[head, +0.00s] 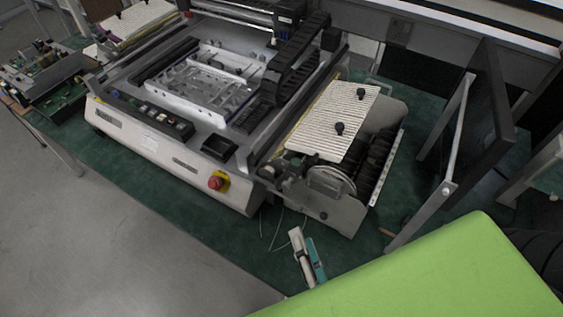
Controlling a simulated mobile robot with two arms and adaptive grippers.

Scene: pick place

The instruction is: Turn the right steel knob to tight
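No knob that I can clearly tell to be steel shows in the head view. Two small black knobs stand on a white ribbed plate (322,108) on the right part of a machine: an upper one (361,90) and a lower one (340,128). A small dark round part (323,215) sits low on the machine's grey end plate. I cannot tell whether any of these is the right knob, or loose or tight. I cannot make out either gripper, so its opening and any hold are not shown.
The grey machine (143,146) with a red button (216,182) stands on a dark green table (165,205). A white and teal item (299,247) lies before it. A bright green flat surface (430,275) fills the lower right. A dark panel (493,95) stands right.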

